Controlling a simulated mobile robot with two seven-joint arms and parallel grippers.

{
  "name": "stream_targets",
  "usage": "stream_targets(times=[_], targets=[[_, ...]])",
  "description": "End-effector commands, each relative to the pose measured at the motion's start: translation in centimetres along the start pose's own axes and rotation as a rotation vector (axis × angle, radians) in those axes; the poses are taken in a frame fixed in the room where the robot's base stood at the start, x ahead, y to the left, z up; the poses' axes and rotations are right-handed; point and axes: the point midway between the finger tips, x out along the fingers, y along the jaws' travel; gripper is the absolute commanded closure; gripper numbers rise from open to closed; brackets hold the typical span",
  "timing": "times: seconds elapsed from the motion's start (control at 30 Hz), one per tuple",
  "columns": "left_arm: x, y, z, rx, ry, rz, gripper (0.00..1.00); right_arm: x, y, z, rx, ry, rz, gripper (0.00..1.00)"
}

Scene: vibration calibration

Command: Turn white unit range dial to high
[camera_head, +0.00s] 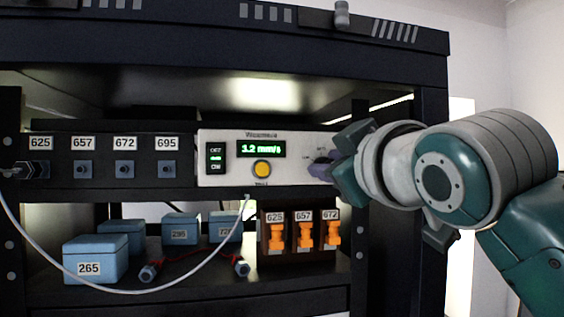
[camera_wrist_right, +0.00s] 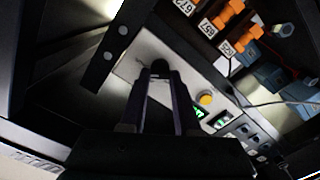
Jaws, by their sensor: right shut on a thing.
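The white unit (camera_head: 217,139) sits on the rack's middle shelf, with a green display (camera_head: 261,149), a yellow button (camera_head: 262,168) and a dark purplish range dial (camera_head: 321,168) at its right end. My right gripper (camera_head: 338,167) reaches in from the right and is shut on the dial, hiding part of it. In the right wrist view the two fingers (camera_wrist_right: 163,80) close around the dark dial (camera_wrist_right: 160,67) on the white panel (camera_wrist_right: 135,63). The dial's pointing direction and the small labels around it are not clear. My left gripper is not in view.
A dark panel with sockets labelled 625, 657, 672 and 695 (camera_head: 104,160) is left of the unit. Below are blue boxes (camera_head: 90,262), a red cable (camera_head: 195,258) and orange plugs (camera_head: 305,236) in a holder. A white cable (camera_head: 120,291) hangs in front. A rack post (camera_head: 378,255) stands close by my right gripper.

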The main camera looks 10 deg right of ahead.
Motion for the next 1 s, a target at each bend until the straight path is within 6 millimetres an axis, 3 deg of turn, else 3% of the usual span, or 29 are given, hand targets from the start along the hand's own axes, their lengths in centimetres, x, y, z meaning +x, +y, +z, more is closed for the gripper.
stream_targets(times=[0.7, 0.73, 1.0], targets=[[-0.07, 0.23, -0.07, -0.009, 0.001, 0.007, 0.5, 0.01, 0.07, 0.04, 0.079, -0.001, 0.001, 1.0], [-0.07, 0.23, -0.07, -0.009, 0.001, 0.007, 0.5, 0.01, 0.07, 0.04, 0.079, -0.001, 0.001, 0.68], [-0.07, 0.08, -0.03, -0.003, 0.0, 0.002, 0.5, 0.01, 0.05, 0.02, 0.078, 0.0, 0.0, 0.4]])
